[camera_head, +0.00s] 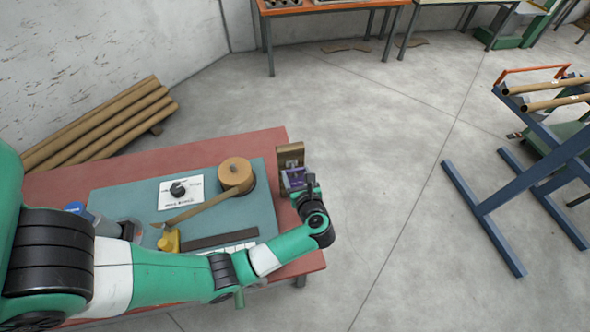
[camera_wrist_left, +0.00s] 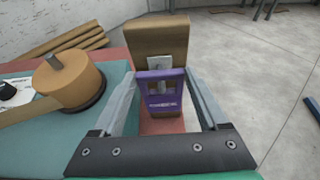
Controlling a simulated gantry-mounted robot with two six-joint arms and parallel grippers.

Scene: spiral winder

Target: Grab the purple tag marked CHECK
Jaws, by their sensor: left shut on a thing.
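The purple tag (camera_head: 296,177) is at the right edge of the red table, in front of a wooden block. In the left wrist view the tag (camera_wrist_left: 160,90) has a window in its upper part and small pale lettering below, too small to read. My left gripper (camera_head: 299,185) is shut on the purple tag, with one finger at each side of it in the left wrist view (camera_wrist_left: 163,80). The wooden block (camera_wrist_left: 160,38) stands upright right behind the tag, with a small pale plate on its face. My right gripper is not in view.
On the teal mat (camera_head: 120,205) are a brown roll (camera_head: 236,173) with a strip running from it, a white card with a dark knob (camera_head: 178,189), a yellow piece (camera_head: 168,241) and a dark bar (camera_head: 222,239). Floor right of the red table is clear up to a blue frame (camera_head: 510,200).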

